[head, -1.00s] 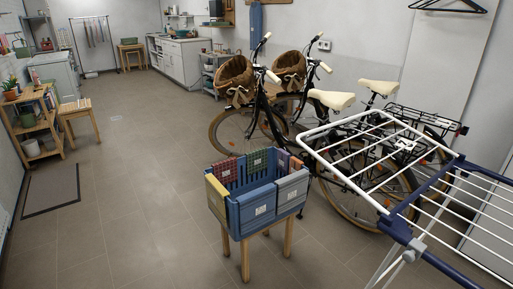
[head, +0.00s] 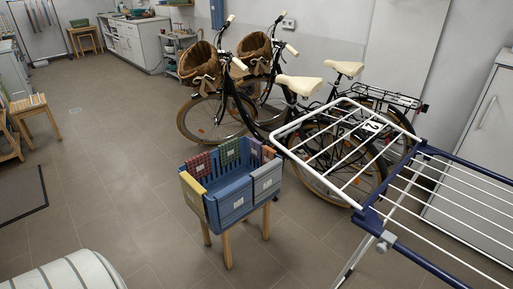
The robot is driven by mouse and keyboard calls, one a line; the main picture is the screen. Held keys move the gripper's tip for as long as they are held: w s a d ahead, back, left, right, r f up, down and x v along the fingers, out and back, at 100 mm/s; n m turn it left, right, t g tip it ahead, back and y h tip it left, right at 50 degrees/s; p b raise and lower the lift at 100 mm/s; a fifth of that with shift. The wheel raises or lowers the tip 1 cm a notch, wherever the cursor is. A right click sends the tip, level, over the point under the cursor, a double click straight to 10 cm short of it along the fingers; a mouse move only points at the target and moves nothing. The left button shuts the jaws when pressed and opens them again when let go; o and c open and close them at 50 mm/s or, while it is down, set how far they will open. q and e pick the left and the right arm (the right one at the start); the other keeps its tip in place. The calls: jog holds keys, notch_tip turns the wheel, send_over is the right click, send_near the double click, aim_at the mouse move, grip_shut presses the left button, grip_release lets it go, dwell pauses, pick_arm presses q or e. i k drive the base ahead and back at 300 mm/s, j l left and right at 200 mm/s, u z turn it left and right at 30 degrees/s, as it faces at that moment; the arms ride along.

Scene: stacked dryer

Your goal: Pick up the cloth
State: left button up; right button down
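A blue crate (head: 222,180) stands on wooden legs in the middle of the head view. Several folded cloths hang over its rim. A red checked cloth (head: 198,166) and a green checked cloth (head: 230,152) hang at the back. An orange cloth (head: 268,154) is at the back right. A yellow cloth (head: 193,187) lies over the left edge. A blue cloth (head: 235,203) and a grey-blue cloth (head: 267,181) with pale labels hang on the front. I cannot tell which cloth the task means. Neither gripper is in view.
A white and blue drying rack (head: 365,220) stands close on the right, with no cloth on it. Two bicycles (head: 240,115) stand behind the crate. A dark mat (head: 22,190) lies at the left. A white ribbed rounded shape fills the bottom left corner. Floor left of the crate is clear.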

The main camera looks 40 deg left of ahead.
aim_at(229, 151)
jog(key=j+z, duration=0.25)
jog(key=j, duration=0.55)
jog(key=j+z, duration=0.2)
jog(key=j, duration=0.6)
jog(key=k+j+z, duration=0.25)
jog(key=j, duration=0.55)
jog(key=i+j, duration=0.05)
jog(key=i, duration=0.05)
